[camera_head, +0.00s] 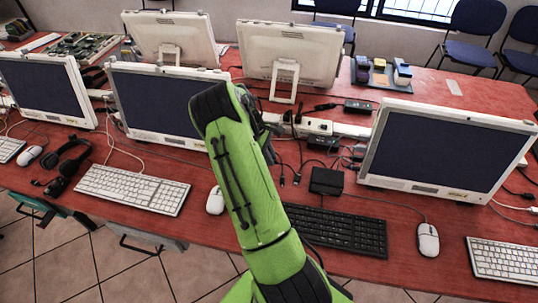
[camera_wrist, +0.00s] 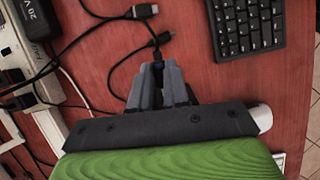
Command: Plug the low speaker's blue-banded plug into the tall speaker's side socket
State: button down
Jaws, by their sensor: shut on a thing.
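My gripper (camera_wrist: 157,78) shows in the wrist view with its grey fingers low over the red tabletop. It is shut on a small dark plug (camera_wrist: 157,64) at the fingertips. A faint bluish tint shows there, but I cannot clearly make out a band. Two other cable ends lie just beyond the fingertips, a larger plug (camera_wrist: 145,10) and a thin black one (camera_wrist: 161,38). In the head view my green arm hides most of the gripper. I cannot pick out either speaker or the side socket for certain. A small black box (camera_head: 327,181) stands on the table right of my arm.
A white power strip (camera_wrist: 12,50) with a black adapter (camera_wrist: 36,18) and loose black cables lies at the left in the wrist view. A black keyboard (camera_head: 338,231), white mouse (camera_head: 215,201) and monitors (camera_head: 448,150) crowd the red table (camera_head: 400,262).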

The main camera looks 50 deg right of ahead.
jog(key=shift+w+a, duration=0.2)
jog(key=shift+w, duration=0.3)
jog(key=shift+w+a, duration=0.2)
jog(key=shift+w, duration=0.3)
dwell(0.3)
jog(key=shift+w+a+f+p, duration=0.1)
jog(key=shift+w+a+p, duration=0.25)
jog(key=shift+w+a, duration=0.1)
dwell(0.5)
jog(key=shift+s+d, duration=0.55)
jog(key=shift+s, duration=0.35)
jog(key=shift+s+d+p, duration=0.1)
jog(key=shift+s+p, duration=0.05)
jog(key=shift+p, duration=0.15)
dwell(0.5)
jog(key=shift+w, duration=0.5)
